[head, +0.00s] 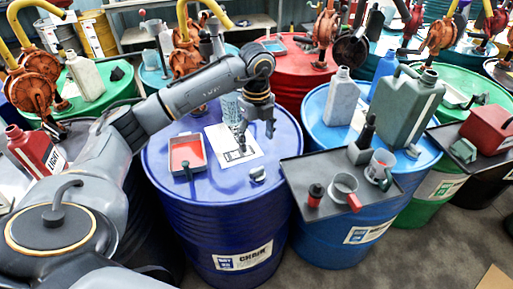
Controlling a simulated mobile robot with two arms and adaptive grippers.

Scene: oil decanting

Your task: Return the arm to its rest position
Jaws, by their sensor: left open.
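My left arm (195,92) comes in from the left and reaches over a dark blue drum (225,225) with a CHAIN label. My left gripper (257,140) hangs at the end of this arm with its fingers pointing down. It is open and empty above the drum top, near a white printed sheet (243,155). A clear ribbed container (230,107) stands just behind the gripper and is partly hidden by it. My right gripper is not in view.
A tray of red liquid (187,152) and a small metal piece (258,174) sit on the blue drum. A dark tray (310,180) with measuring cups juts out at right. Grey jugs (405,108) stand behind it. Drums with rusty pumps (30,90) crowd the back and left.

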